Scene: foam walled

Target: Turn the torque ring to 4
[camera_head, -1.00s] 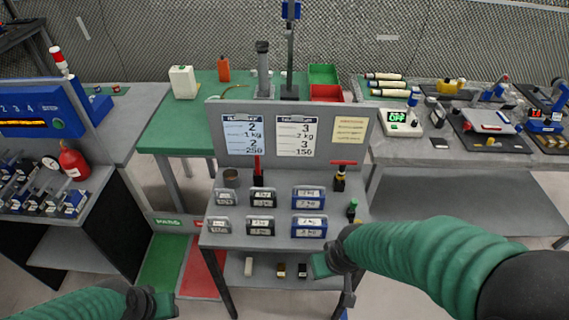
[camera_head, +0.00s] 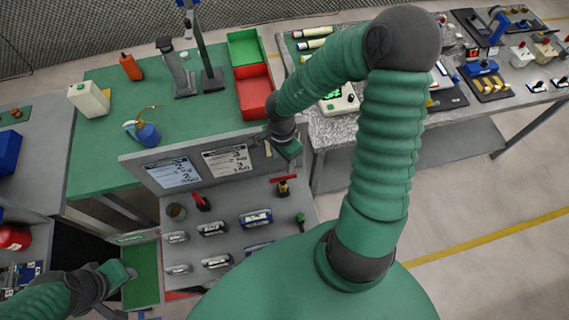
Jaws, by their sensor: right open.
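I cannot make out the torque ring or its numbers for sure. A white unit with a lit green display (camera_head: 341,103) stands on the speckled grey bench, partly behind my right arm. My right gripper (camera_head: 291,150) is open and hangs near the right end of the grey back panel, at the front edge of the bench; I cannot tell whether it touches anything. My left gripper (camera_head: 127,273) is low at the left, beside the grey stand; its jaws are too small to read.
The grey stand (camera_head: 240,195) holds several labelled boxes and a red-handled tool (camera_head: 284,184). Green bin (camera_head: 245,46) and red bin (camera_head: 254,96) sit on the green table (camera_head: 120,155). Floor at the right is free.

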